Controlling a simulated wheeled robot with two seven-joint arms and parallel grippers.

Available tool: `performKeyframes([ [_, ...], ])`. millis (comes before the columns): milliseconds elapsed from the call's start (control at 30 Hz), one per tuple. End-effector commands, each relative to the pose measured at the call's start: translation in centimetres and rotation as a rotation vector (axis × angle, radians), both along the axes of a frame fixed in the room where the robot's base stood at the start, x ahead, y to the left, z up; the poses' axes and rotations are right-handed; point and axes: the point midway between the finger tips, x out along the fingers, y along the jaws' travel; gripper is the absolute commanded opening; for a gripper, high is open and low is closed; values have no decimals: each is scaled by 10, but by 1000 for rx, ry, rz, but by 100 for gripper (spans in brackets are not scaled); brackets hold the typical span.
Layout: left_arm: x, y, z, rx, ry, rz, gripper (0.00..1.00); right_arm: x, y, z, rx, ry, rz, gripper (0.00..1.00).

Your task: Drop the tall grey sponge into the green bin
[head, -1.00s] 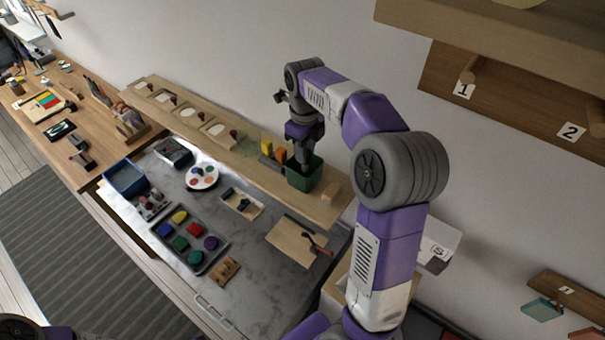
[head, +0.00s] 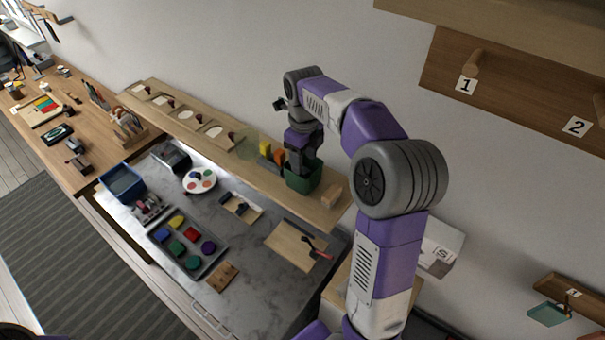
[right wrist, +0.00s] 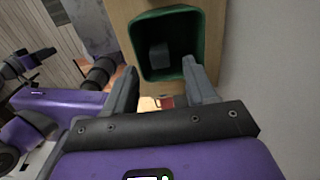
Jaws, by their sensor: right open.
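The green bin (head: 303,180) stands on the raised wooden shelf, and it also shows in the right wrist view (right wrist: 191,72). A grey block (right wrist: 158,55), which looks like the tall grey sponge, is inside the bin, apart from both fingers. My right gripper (right wrist: 160,75) is open and empty over the bin's near rim. In the head view my right gripper (head: 298,164) points down at the bin, and its fingertips are hard to make out.
A yellow block (head: 265,148) and an orange block (head: 279,156) stand just left of the bin. A small wooden block (head: 331,195) is on its right. A tray of coloured pieces (head: 213,262) lies on the grey counter below. The wall is close behind.

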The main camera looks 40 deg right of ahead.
Motion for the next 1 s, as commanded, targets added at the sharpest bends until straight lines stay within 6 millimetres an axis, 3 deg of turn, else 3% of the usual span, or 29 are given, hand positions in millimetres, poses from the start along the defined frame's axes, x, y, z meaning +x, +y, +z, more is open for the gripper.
performKeyframes([
  [500, 0, 0, 6, 0, 0, 0, 43, 1, 0, 69, -1, -1, 0, 56],
  [1000, 0, 0, 6, 0, 0, 0, 43, 0, 0, 75, 0, 0, 0, 56],
])
